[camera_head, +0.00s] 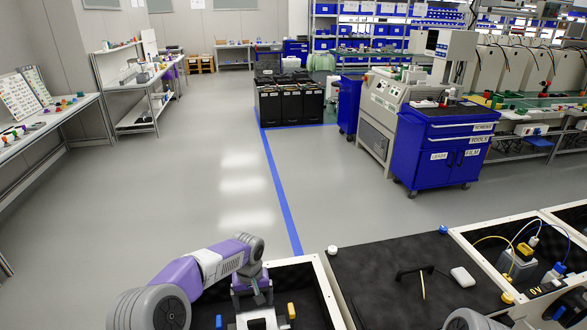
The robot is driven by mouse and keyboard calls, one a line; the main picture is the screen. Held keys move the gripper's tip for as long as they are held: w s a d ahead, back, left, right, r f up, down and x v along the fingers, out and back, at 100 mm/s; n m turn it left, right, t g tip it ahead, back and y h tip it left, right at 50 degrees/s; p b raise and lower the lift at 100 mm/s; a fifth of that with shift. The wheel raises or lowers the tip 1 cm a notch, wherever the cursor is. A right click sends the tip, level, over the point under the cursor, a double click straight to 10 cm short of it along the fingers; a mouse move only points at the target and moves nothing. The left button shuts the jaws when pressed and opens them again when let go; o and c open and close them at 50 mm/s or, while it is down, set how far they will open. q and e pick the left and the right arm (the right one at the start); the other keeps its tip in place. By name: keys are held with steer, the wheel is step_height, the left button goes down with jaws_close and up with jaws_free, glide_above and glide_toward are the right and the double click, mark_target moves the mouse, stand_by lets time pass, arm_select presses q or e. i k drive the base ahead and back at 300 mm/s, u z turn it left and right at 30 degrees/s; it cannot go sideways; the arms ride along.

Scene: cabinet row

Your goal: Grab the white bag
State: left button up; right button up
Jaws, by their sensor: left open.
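No thing is clearly recognizable as a white bag. A small white rounded item (463,277) lies on the black foam surface at the lower right, well to the right of my left gripper. My left gripper (256,296), on a purple and grey arm, is open over the black-lined, white-rimmed tray at the bottom centre. A white shape at the bottom edge below it is cut off, and I cannot tell what it is. My right gripper is not in view.
A black handle-like item (415,270) lies left of the white item. A bin with cables and connectors (522,255) is at the right. A yellow piece (291,311) lies in the tray. Beyond are a blue tool cabinet (440,150) and open grey floor.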

mark_target(461, 275)
steer(key=k, duration=1)
